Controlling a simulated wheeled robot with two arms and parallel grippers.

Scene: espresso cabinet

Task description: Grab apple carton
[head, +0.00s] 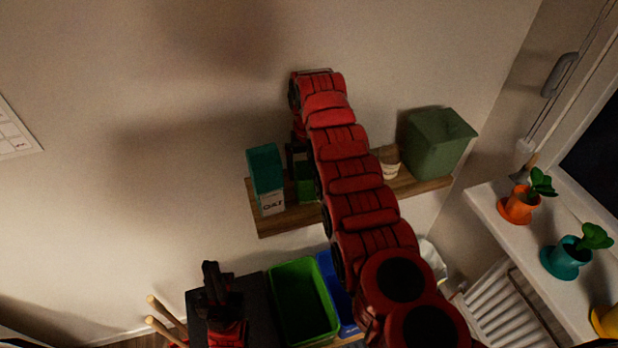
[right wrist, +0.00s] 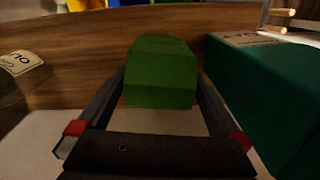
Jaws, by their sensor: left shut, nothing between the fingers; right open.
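A small green carton, which I take to be the apple carton (head: 305,184), stands on the wooden wall shelf (head: 275,222), partly hidden by my right arm in the head view. In the right wrist view the green carton (right wrist: 160,75) sits between the two spread fingers of my right gripper (right wrist: 161,88). The fingers flank it, and I cannot tell whether they touch it. In the head view my right gripper (head: 297,154) is just above the carton. My left gripper (head: 213,280) is shut and empty, low over a dark surface.
A teal-and-white oat carton (head: 266,178) stands just left of the green carton. A pale cup (head: 390,168) and a large green canister (head: 437,143) stand farther right on the shelf. Green (head: 301,300) and blue bins are below. Potted plants line the windowsill (head: 497,215).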

